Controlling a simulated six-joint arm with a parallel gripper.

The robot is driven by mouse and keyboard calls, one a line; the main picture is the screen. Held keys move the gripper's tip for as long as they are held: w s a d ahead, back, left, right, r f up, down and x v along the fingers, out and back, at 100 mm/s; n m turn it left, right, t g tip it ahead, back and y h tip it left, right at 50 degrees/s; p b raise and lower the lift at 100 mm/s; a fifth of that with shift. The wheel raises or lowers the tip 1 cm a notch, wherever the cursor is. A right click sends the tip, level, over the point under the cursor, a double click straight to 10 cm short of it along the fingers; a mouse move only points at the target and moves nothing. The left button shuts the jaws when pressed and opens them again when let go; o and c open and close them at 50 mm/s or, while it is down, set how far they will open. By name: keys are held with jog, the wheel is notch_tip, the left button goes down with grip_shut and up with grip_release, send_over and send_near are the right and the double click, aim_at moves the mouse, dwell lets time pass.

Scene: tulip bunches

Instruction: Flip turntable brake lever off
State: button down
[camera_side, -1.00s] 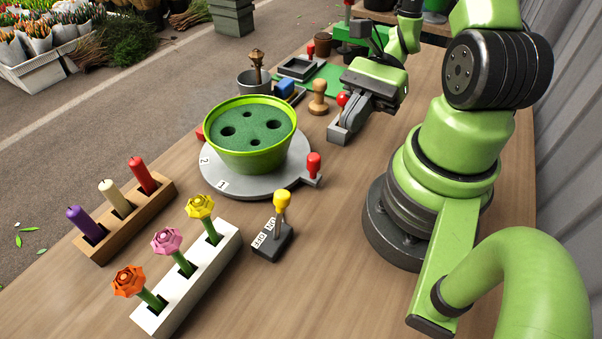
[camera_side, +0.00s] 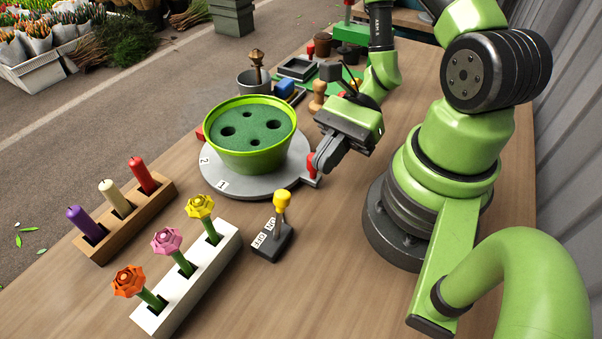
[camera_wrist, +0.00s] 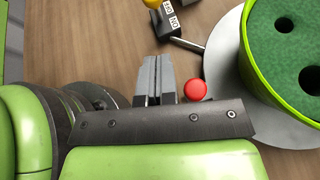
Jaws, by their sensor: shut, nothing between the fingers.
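The brake lever (camera_side: 281,201) has a yellow knob on a short stem. It stands on a dark base (camera_side: 273,245) with white OFF and ON labels, in front of the turntable. Its stem leans slightly right in the side view, toward the ON side. In the wrist view the labelled base (camera_wrist: 163,24) is at the top, with the yellow knob (camera_wrist: 150,3) cut by the frame edge. My gripper (camera_side: 320,168) is shut and empty, behind and right of the lever and apart from it. The wrist view shows its closed fingers (camera_wrist: 155,66) pointing toward the base.
The grey turntable (camera_side: 226,188) carries a green pot (camera_side: 250,160). Its red-knobbed handle (camera_wrist: 194,89) is close beside my fingers and partly hidden in the side view. A white flower rack (camera_side: 195,285) and a candle rack (camera_side: 125,222) stand left. Table right of the lever is clear.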

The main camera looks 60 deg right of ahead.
aim_at(278, 218)
jog(key=a, duration=0.4)
jog(key=shift+w+f, duration=0.15)
jog(key=shift+w, duration=0.2)
jog(key=shift+w+a+r, duration=0.15)
jog(key=shift+a, duration=0.3)
jog(key=shift+w+a+r, duration=0.15)
jog(key=shift+a, duration=0.25)
